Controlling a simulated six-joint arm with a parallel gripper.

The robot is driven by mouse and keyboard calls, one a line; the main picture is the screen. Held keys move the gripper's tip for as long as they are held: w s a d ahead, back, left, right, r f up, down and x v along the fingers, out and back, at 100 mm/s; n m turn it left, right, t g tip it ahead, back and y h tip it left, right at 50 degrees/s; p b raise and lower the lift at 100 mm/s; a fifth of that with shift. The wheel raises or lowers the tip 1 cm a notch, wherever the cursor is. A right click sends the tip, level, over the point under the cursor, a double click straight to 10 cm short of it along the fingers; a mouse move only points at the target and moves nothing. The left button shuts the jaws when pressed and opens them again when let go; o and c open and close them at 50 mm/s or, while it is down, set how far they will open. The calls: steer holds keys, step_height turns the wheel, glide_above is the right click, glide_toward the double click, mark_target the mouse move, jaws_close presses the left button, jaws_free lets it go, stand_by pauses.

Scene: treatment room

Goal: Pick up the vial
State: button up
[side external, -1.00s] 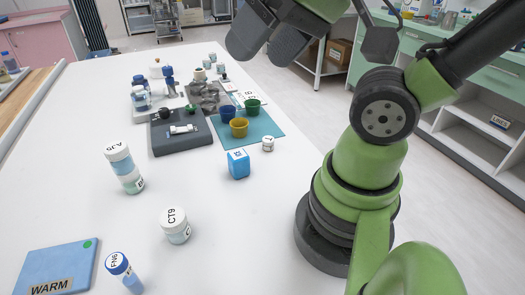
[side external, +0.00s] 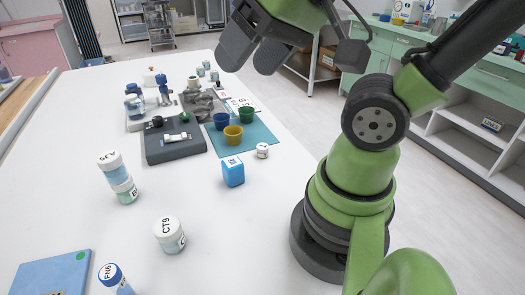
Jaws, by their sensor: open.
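Several small labelled containers could be the vial; I cannot tell which one is meant. A blue-capped vial marked FN6 (side external: 112,279) stands at the front, cut off by the lower edge. A white-capped jar marked CT9 (side external: 169,236) stands to its right. Farther back is a tall pale-blue container marked AJ5 (side external: 116,172); I cannot tell whether it is one piece or two stacked. A small white-capped bottle (side external: 262,150) stands by the teal mat. My gripper (side external: 252,52) is open and empty, high at the top, apart from all of these.
A grey device (side external: 165,155) stands mid-table. Blue (side external: 221,121), green (side external: 247,115) and yellow (side external: 233,135) cups stand on the teal mat (side external: 263,136), with a blue box (side external: 233,172) in front. A blue WARM pad (side external: 48,278) lies front left. The table's centre front is mostly clear.

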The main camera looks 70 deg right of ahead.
steer(key=w+d+f+m+g+h, duration=0.2)
steer(key=w+d+f+h, duration=0.1)
steer(key=w+d+f, duration=0.45)
steer(key=m+g+h, duration=0.1)
steer(key=m+g, duration=0.1)
glide_toward(262, 146)
steer(key=f, duration=0.1)
steer(key=shift+x, duration=4.55)
steer(key=c, duration=1)
